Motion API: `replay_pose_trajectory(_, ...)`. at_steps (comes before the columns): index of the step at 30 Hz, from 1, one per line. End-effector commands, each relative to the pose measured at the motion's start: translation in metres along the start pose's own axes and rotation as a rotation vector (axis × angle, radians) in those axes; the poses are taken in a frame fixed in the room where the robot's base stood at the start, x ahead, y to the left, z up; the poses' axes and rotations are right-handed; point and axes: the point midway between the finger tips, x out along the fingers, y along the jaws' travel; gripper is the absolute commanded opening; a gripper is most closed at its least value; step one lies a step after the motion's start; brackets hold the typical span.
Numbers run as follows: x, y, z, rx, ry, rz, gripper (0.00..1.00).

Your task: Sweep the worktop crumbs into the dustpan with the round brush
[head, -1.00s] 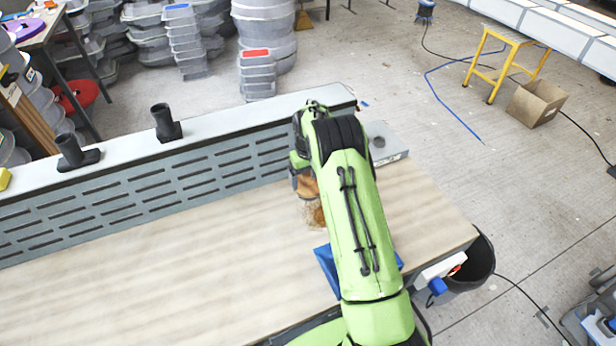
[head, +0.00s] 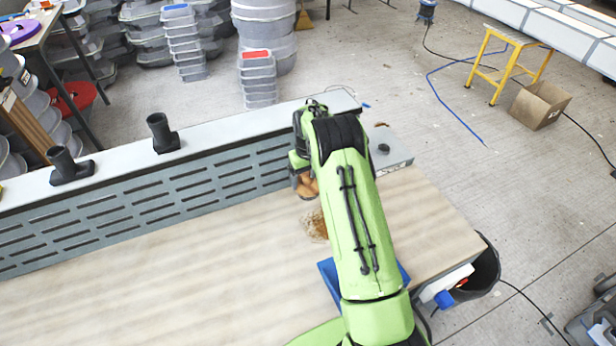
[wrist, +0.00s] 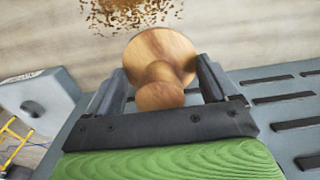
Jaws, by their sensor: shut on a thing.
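The round wooden brush (wrist: 178,50) is between the two fingers of my gripper (wrist: 163,76), which is shut on its knob. In the head view the brush (head: 306,188) shows just left of my green arm, near the slotted panel. The brown crumbs (head: 315,226) lie in a patch on the worktop (head: 180,265), in front of the brush and apart from it in the picture. They also show at the top of the wrist view (wrist: 130,12). The blue dustpan (head: 328,282) is at the worktop's near side, partly hidden under my arm. The bristles are hidden.
A grey slotted panel (head: 150,200) with a pale ledge runs along the back of the worktop. Two black holders (head: 162,134) stand on the ledge. A grey box (head: 391,158) is at the back right corner. The worktop's left side is clear.

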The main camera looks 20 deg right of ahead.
Motion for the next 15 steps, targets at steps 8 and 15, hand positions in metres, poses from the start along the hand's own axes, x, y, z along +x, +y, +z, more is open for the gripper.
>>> replay_pose_trajectory(8,0.025,0.000,0.000,0.000,0.000,0.000,0.62)
replay_pose_trajectory(15,0.051,0.000,0.000,0.000,0.000,0.000,0.62)
